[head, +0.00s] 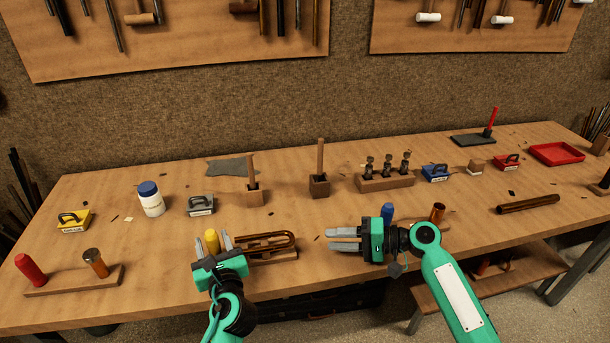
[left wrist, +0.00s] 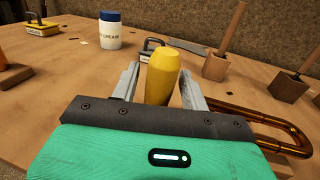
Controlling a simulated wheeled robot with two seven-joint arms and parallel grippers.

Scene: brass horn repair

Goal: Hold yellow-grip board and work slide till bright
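The yellow grip (head: 212,241) stands upright at the left end of a wooden board (head: 284,256) near the table's front edge. A dull brown U-shaped slide (head: 272,241) lies along the board; its bend also shows in the left wrist view (left wrist: 285,125). My left gripper (head: 214,243) is open, its fingers on either side of the yellow grip, which also shows in the left wrist view (left wrist: 162,76). Contact is not clear, and the grip's base is hidden. My right gripper (head: 332,239) is open and empty, right of the slide's bend, fingers pointing left.
Yellow (head: 74,220), grey (head: 201,205), blue (head: 436,173) and red (head: 507,162) handled blocks lie around the table. A grease jar (head: 151,201) stands behind left. A red-grip board (head: 72,281) is front left. A blue grip (head: 387,211) and copper tube stand behind my right gripper.

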